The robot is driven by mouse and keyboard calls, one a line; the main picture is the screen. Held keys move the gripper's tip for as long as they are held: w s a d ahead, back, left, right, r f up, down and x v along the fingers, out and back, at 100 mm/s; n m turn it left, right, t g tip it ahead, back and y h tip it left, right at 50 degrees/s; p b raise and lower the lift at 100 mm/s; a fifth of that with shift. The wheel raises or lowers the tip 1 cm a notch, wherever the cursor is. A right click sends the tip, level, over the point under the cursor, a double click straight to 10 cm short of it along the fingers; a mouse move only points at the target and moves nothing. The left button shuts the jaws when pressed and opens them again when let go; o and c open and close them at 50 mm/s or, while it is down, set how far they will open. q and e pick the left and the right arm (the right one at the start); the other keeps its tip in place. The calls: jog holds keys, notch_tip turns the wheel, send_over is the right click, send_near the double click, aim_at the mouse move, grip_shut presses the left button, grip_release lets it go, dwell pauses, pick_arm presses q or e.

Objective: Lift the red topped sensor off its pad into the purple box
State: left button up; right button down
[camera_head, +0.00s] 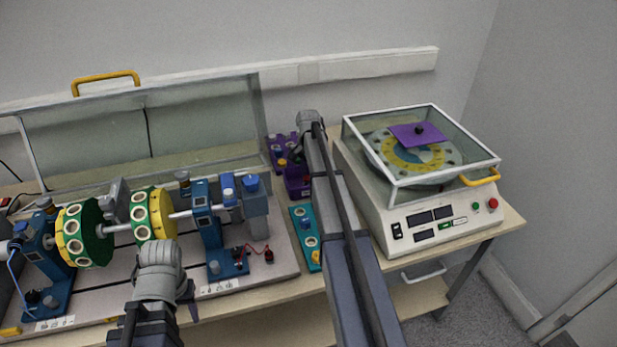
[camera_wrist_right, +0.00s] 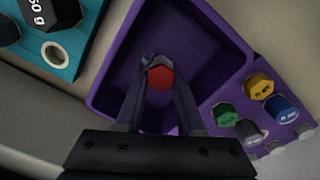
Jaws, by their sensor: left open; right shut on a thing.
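The red topped sensor (camera_wrist_right: 160,76) is between the fingertips of my right gripper (camera_wrist_right: 158,84) in the right wrist view, and the gripper is shut on it. The sensor overlaps the inside of the purple box (camera_wrist_right: 205,38); I cannot tell whether it touches the floor. In the head view the purple box (camera_head: 296,184) shows left of my right arm, which hides most of that gripper. My left gripper (camera_head: 160,292) is low in the head view, in front of the shaft rig, open and empty, its fingers hardly visible.
A purple rack (camera_wrist_right: 222,103) with several coloured sensors stands beside the box. A teal tray (camera_head: 302,238) with weights lies in front. The shaft rig (camera_head: 150,215) with green and yellow discs fills the left. A white balancing machine (camera_head: 385,215) with a clear cover stands close right.

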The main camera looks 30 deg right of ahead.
aim_at(308, 177)
jog(key=shift+f+b, duration=0.4)
jog(key=shift+c, duration=2.2)
grip_release()
jog(key=shift+r, duration=0.1)
jog(key=shift+r+p, duration=2.45)
jog(key=shift+p, duration=0.15)
notch_tip(308, 177, up, 8)
jog(key=p, duration=0.7)
jog(key=shift+p, duration=0.35)
jog(key=shift+f, duration=0.15)
